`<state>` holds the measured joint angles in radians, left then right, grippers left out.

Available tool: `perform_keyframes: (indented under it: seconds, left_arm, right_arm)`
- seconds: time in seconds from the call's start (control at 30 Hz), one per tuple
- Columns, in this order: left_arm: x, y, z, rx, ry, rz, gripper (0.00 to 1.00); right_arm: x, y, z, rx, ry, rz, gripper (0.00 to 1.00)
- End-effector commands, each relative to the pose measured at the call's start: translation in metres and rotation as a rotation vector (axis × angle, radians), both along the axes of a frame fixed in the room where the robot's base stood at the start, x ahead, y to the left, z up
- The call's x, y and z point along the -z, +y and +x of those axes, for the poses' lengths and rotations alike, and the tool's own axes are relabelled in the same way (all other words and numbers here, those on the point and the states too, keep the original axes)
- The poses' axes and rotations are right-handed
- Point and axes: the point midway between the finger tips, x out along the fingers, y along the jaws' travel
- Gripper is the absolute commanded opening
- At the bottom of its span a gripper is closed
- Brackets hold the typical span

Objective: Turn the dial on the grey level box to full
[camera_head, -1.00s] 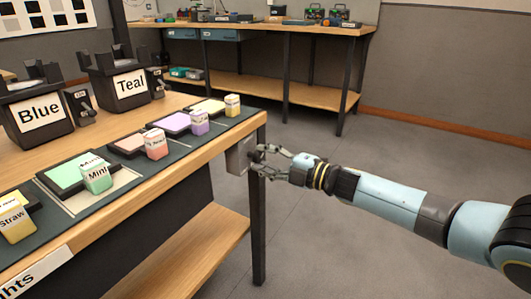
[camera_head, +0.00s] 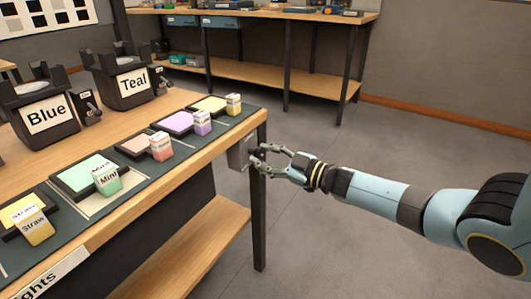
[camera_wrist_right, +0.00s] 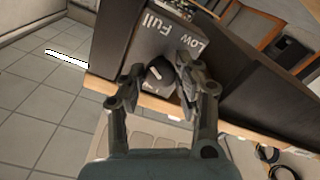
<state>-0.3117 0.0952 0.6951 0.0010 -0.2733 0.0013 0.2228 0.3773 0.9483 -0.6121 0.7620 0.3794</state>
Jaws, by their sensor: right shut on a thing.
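The grey level box (camera_head: 236,154) is fixed to the right end of the workbench, below the top's edge. In the right wrist view the grey level box (camera_wrist_right: 165,38) shows the words "Full" and "Low". Its dark round dial (camera_wrist_right: 159,73) has a pale mark and sits between my right gripper's fingers. My right gripper (camera_head: 258,160) is shut on the dial; it also shows in the right wrist view (camera_wrist_right: 160,84). In the head view the fingers hide most of the dial. My left gripper is out of view.
The workbench (camera_head: 190,176) carries colour pads with small labelled blocks, such as the Mint block (camera_head: 107,180). Lamps labelled Blue (camera_head: 45,112) and Teal (camera_head: 130,82) stand behind. A second bench (camera_head: 280,78) is at the back. The grey floor to the right is open.

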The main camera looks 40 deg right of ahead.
Motion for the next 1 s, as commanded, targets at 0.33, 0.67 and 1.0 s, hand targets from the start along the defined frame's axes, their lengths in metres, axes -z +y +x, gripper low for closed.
perform_keyframes:
  seconds: [0.33,0.67,1.0]
  left_arm:
    - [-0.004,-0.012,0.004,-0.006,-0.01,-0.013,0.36]
    - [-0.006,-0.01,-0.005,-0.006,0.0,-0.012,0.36]
    - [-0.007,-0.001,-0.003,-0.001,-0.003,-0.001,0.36]
  right_arm:
    - [0.001,0.0,-0.001,0.002,0.076,0.175,0.0]
    - [0.002,0.0,-0.001,0.002,0.097,0.226,0.0]
    - [0.003,0.001,-0.001,0.002,0.099,0.227,0.0]
